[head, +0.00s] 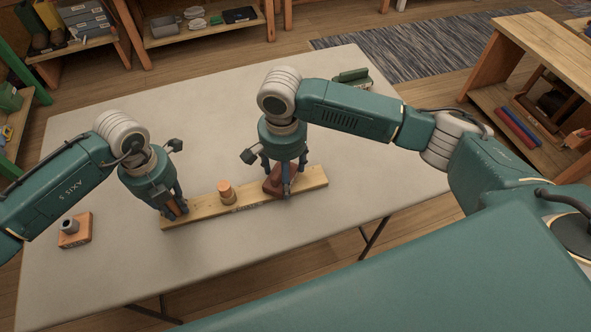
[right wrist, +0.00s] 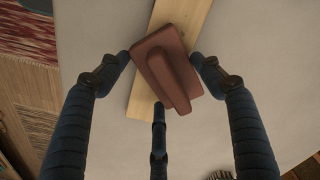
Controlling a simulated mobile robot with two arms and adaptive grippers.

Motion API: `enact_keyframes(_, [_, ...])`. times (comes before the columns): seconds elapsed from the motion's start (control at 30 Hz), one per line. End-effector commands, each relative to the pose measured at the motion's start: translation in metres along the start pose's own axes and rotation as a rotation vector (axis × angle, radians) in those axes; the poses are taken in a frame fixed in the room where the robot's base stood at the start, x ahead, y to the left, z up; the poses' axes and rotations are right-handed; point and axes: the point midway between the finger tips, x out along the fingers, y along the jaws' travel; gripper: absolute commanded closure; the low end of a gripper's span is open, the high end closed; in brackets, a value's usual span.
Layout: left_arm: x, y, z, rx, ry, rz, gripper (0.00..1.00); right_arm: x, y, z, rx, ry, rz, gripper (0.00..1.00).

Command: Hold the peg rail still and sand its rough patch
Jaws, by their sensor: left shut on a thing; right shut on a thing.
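The peg rail (head: 250,205) is a pale wooden board lying flat across the table, with an upright wooden peg (head: 227,190) near its middle. My left gripper (head: 174,211) is shut on the rail's left end. My right gripper (head: 279,188) is shut on a reddish-brown sanding block (head: 271,181), right of the peg. In the right wrist view the block (right wrist: 167,70) has a raised handle and sits over the rail (right wrist: 185,18), turned at an angle to it, with fingers on both sides. The rough patch cannot be made out; the block and fingers cover part of the rail.
The rail lies on a grey table (head: 330,245). A small wooden block with a grey cylinder (head: 74,230) stands at the table's left. A green item (head: 352,78) lies at the far edge. Shelves stand beyond the table, and a wooden bench (head: 545,45) stands at right.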

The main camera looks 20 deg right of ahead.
Motion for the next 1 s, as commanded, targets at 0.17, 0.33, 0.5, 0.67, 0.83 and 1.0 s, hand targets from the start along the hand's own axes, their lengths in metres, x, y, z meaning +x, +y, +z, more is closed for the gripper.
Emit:
enact_keyframes(0.17, [0.003,0.0,-0.002,0.0,0.005,0.001,1.0,0.001,-0.013,0.013,-0.003,-0.003,-0.001,0.55])
enact_keyframes(0.33, [0.003,0.0,-0.002,0.001,0.005,0.0,1.0,-0.015,-0.017,0.015,-0.002,0.0,-0.006,0.55])
enact_keyframes(0.5, [0.004,-0.001,-0.002,0.001,0.006,0.0,1.0,-0.033,-0.016,0.015,-0.001,0.0,-0.002,0.55])
enact_keyframes(0.67, [0.004,-0.001,-0.002,0.001,0.006,-0.001,1.0,-0.047,-0.016,0.015,-0.001,-0.001,-0.002,0.55])
enact_keyframes(0.83, [0.004,-0.001,-0.002,0.001,0.006,-0.001,1.0,-0.063,-0.016,0.015,-0.002,0.001,-0.003,0.55])
enact_keyframes(1.0, [0.004,-0.001,-0.002,0.002,0.006,-0.001,1.0,-0.076,-0.016,0.015,-0.001,0.0,-0.001,0.55])
